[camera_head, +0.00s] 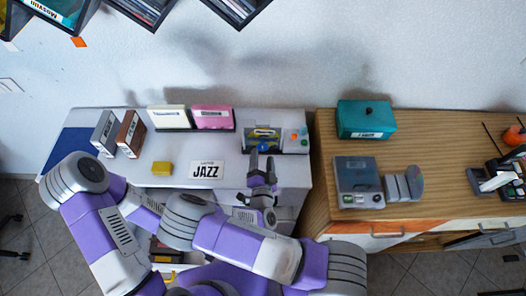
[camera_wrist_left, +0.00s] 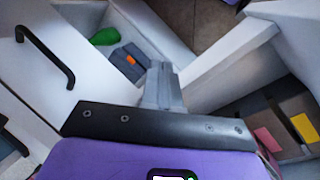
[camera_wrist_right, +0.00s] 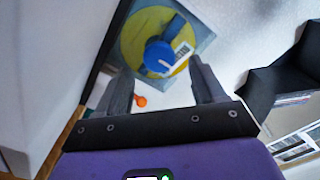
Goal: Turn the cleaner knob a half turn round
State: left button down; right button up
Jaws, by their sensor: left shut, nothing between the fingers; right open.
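The cleaner (camera_head: 279,149) is a grey box at the back right of the white cabinet top. My right gripper (camera_head: 262,158) is open in front of the cleaner. In the right wrist view its fingertips (camera_wrist_right: 160,76) point toward the knob, one on each side of the line to it, with nothing held. My left gripper (camera_wrist_left: 161,70) is shut and empty, low over an open drawer; the arms hide it in the head view.
An orange knob (camera_head: 294,138) is on the cleaner's right side. A wooden cabinet (camera_head: 440,170) stands right with a teal box (camera_head: 366,119). Dark shelves (camera_head: 238,10) hang above.

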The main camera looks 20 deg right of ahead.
aim_at(263, 148)
jog(key=shift+x, duration=1.75)
jog(key=shift+c, duration=0.2)
jog(key=c, duration=1)
